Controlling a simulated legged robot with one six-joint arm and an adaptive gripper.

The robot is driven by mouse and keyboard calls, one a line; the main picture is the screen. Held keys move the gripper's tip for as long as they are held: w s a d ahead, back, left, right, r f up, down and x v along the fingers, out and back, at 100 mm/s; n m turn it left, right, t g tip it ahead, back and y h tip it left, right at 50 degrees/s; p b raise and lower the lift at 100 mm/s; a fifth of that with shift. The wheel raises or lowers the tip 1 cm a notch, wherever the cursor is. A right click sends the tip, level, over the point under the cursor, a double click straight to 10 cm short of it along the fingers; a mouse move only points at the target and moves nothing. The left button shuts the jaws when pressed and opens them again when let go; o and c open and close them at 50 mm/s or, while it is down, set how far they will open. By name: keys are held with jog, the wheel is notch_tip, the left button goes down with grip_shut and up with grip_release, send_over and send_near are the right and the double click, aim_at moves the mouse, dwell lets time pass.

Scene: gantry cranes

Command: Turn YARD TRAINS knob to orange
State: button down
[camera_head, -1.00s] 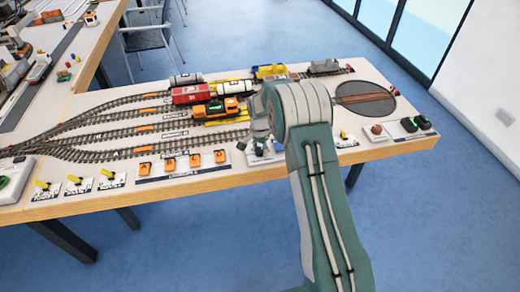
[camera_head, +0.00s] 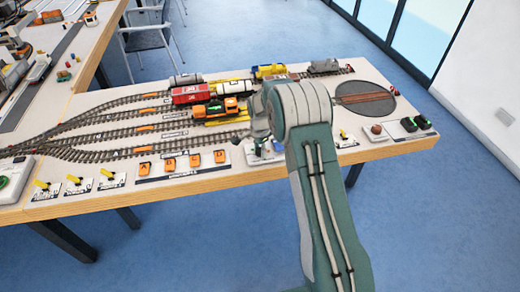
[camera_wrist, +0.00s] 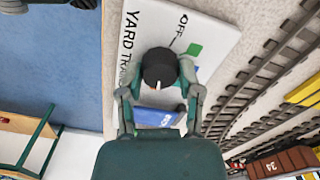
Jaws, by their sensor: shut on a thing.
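The YARD TRAINS panel (camera_wrist: 215,35) is a white plate, with OFF, a green patch (camera_wrist: 194,50) and a blue patch (camera_wrist: 155,117) showing in the wrist view. My gripper (camera_wrist: 160,80) is shut on the knob, a finger on each side. In the head view my gripper (camera_head: 260,135) is at the panel (camera_head: 250,157), and my arm hides the knob.
Orange lettered switches (camera_head: 182,163) and yellow levers (camera_head: 75,182) line the table's front edge to the left. Model trains (camera_head: 190,95) stand on tracks behind. A turntable (camera_head: 365,98) and dark green controls (camera_head: 415,124) are to the right.

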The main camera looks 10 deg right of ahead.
aim_at(259, 150)
jog(key=shift+f, duration=0.1)
jog(key=shift+c, duration=1.3)
grip_release()
jog(key=shift+a, duration=0.1)
notch_tip(259, 150, up, 12)
jog(key=shift+w, duration=0.1)
